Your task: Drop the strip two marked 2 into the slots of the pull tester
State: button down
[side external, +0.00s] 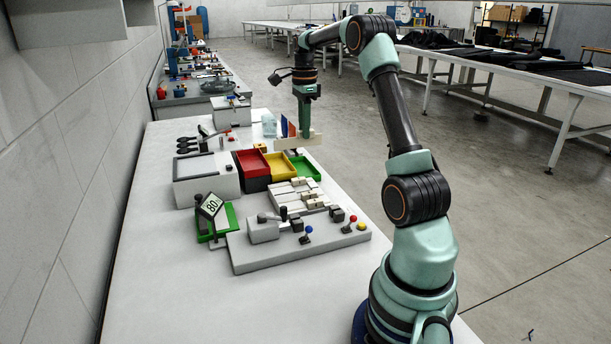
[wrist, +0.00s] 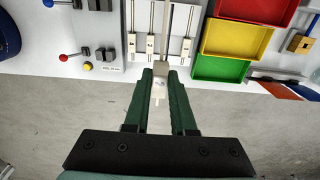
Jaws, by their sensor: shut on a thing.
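My gripper (side external: 305,132) hangs pointing down over the far part of the bench, behind the coloured trays. It is shut on a pale strip (side external: 287,145), held level above the bench. In the wrist view the strip's pale end (wrist: 160,88) sits between my green fingers (wrist: 163,80), and a small dark mark on it is too small to read.
Red (side external: 252,163), yellow (side external: 281,167) and green (side external: 305,169) trays stand side by side. A green stand with a tilted display (side external: 211,205) and a white box (side external: 205,178) are to the left. Blue and orange panels (side external: 288,128) stand by my gripper.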

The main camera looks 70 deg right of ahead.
jog(key=shift+s+a+f, duration=1.65)
jog(key=shift+f, duration=0.55)
jog(key=shift+s+a+f, duration=1.65)
jog(key=shift+f, duration=0.6)
jog(key=shift+s+a+f, duration=1.65)
jog(key=shift+f, duration=0.55)
jog(key=shift+f, duration=1.25)
jog(key=c, duration=0.7)
grip_release()
jog(key=shift+r, duration=0.1)
notch_tip(320, 180, up, 12)
